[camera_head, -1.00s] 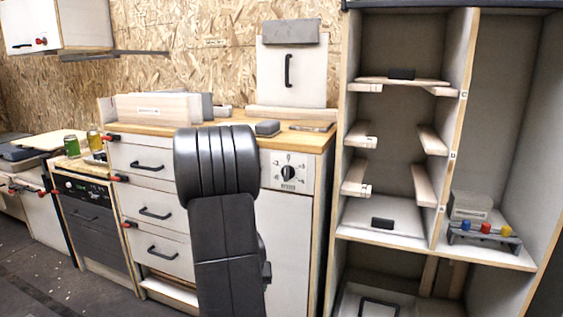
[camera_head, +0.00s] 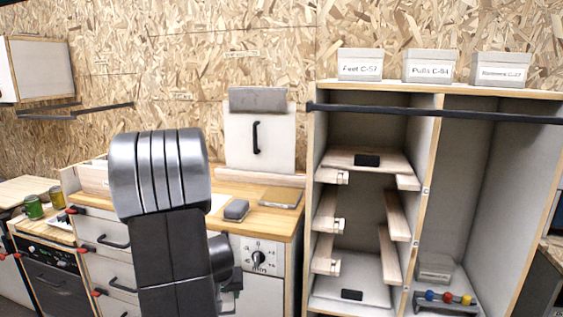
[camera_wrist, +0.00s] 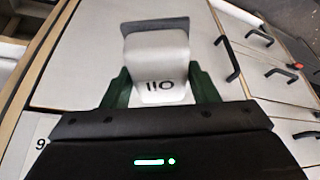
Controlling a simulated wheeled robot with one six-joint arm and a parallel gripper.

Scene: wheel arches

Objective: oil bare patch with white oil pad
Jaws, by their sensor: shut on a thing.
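The white oil pad (camera_wrist: 157,62) shows in the wrist view, with dark OIL lettering upside down and a grey part at its far end. My gripper (camera_wrist: 161,88) is shut on it, one green finger on each side. In the head view my arm hides most of the gripper and the pad. A tan flat square (camera_head: 280,197) lies on the wooden worktop (camera_head: 262,222), right of a dark grey block (camera_head: 236,210). I cannot tell for sure whether this square is the bare patch.
White drawers (camera_head: 103,236) with black handles stand left of my arm; a knob panel (camera_head: 262,256) is to its right. An open shelf unit (camera_head: 434,180) stands at the right with labelled boxes (camera_head: 430,67) on top. Green (camera_head: 33,207) and yellow (camera_head: 57,197) cans are at the left.

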